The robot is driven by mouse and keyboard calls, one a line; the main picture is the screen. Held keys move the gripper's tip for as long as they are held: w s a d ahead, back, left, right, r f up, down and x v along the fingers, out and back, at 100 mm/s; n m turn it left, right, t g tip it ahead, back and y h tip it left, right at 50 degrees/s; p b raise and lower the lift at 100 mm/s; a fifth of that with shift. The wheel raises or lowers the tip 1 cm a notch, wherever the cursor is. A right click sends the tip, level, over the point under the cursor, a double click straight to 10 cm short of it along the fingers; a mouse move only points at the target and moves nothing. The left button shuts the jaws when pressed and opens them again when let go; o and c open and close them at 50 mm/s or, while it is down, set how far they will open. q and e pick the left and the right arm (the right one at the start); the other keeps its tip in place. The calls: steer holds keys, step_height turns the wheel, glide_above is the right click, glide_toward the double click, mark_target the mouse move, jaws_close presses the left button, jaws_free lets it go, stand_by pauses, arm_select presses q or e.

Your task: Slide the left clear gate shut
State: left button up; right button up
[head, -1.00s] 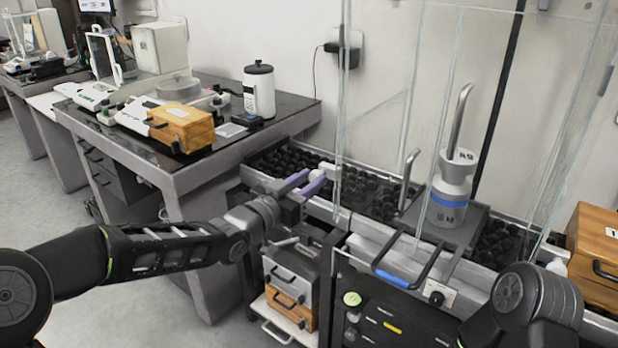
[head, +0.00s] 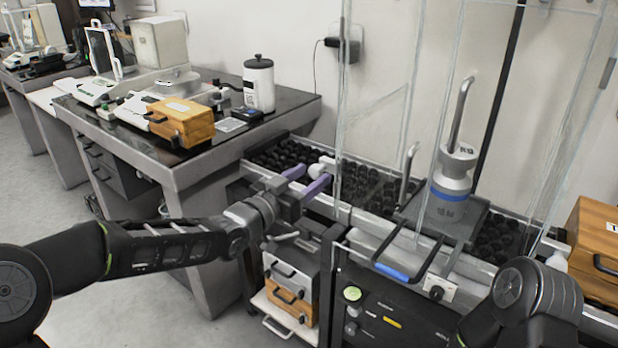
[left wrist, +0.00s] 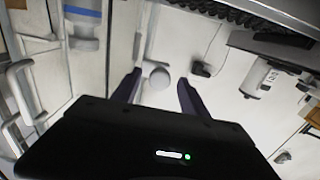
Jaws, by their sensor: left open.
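The left clear gate (head: 376,110) is a tall transparent panel standing upright at the near left of the clear enclosure. A pale round knob (head: 322,167) shows at its left side, low down; it also shows in the left wrist view (left wrist: 159,77). My left gripper (head: 306,179) is open, with its purple fingers pointing toward the knob. In the left wrist view the knob lies between the two fingertips, nearer the left one; I cannot tell whether they touch it. My right arm shows at the lower right, but its gripper is out of view.
A steel weight (head: 452,185) with a blue band stands on a dark plate inside the enclosure. Black lumpy beds (head: 280,158) lie along the enclosure floor. A side table (head: 285,118) with instruments and a wooden box (head: 181,122) stands left. Another wooden box (head: 597,235) is at right.

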arm_select(q)
steer(key=v, duration=0.7)
steer(key=shift+s+a+p, duration=0.2)
steer(key=shift+s+p, duration=0.05)
steer(key=shift+p, duration=0.1)
